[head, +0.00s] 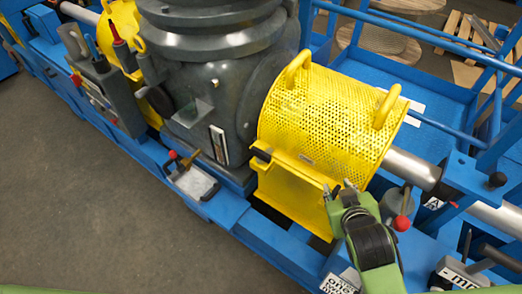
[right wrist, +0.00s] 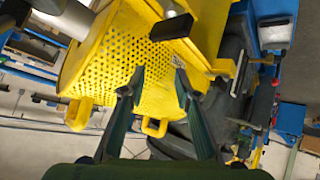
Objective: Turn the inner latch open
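The yellow perforated guard (head: 330,115) sits around the shaft beside the dark machine. A dark latch-like block (head: 262,154) is at the left end of its front flange, on the machine side. In the right wrist view, a dark block (right wrist: 172,26) stands on the yellow guard (right wrist: 108,62), and a thin dark piece (right wrist: 237,78) is farther right. I cannot tell which is the inner latch. My right gripper (head: 339,188) is open and empty at the guard's lower right front. Its two fingers (right wrist: 159,78) point at the guard face. My left gripper is out of view.
Two yellow handles (head: 298,68) (head: 387,106) stick up from the guard. A red-knobbed lever (head: 402,222) stands close right of my right gripper. The blue frame (head: 265,238) runs below. The grey floor (head: 95,210) at the front left is clear.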

